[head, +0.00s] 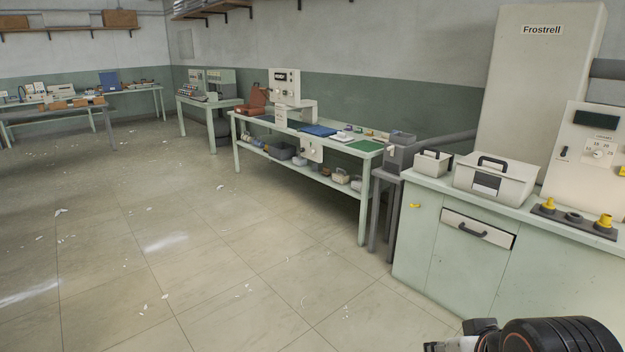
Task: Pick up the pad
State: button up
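No single thing is plainly the pad from here. A flat blue item (318,130) and a flat green item (366,146) lie on top of the long green-framed workbench (235,119); either could be a pad, and both are small at this distance. Small white items (342,137) lie between them. My gripper (436,346) is partly in view at the bottom right edge, far in front of the bench and touching none of these. Its fingers are cut off by the frame, so its opening is hidden.
A pale green cabinet (445,255) stands at right, bearing a white lidded box (515,183) and a knobbed machine (575,175). A grey stand (385,200) fills the gap to the bench. Open tiled floor (200,260) with white scraps lies left.

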aim_at(341, 137)
jog(key=i+u, duration=0.2)
jog(key=i, duration=2.3)
jog(key=i+z, duration=0.1)
jog(key=i, duration=0.35)
jog(key=i+j+z, duration=0.1)
jog(key=i, duration=0.35)
jog(key=i+j+z, duration=0.1)
jog(key=i, duration=0.4)
jog(key=i+j+z, duration=0.1)
jog(key=i, duration=0.35)
jog(key=i+j+z, duration=0.1)
jog(key=i+j, duration=0.15)
jog(key=i, duration=0.2)
jog(key=i+j+z, duration=0.3)
jog(key=i, duration=0.15)
jog(key=i+j+z, duration=0.3)
jog(key=i, duration=0.1)
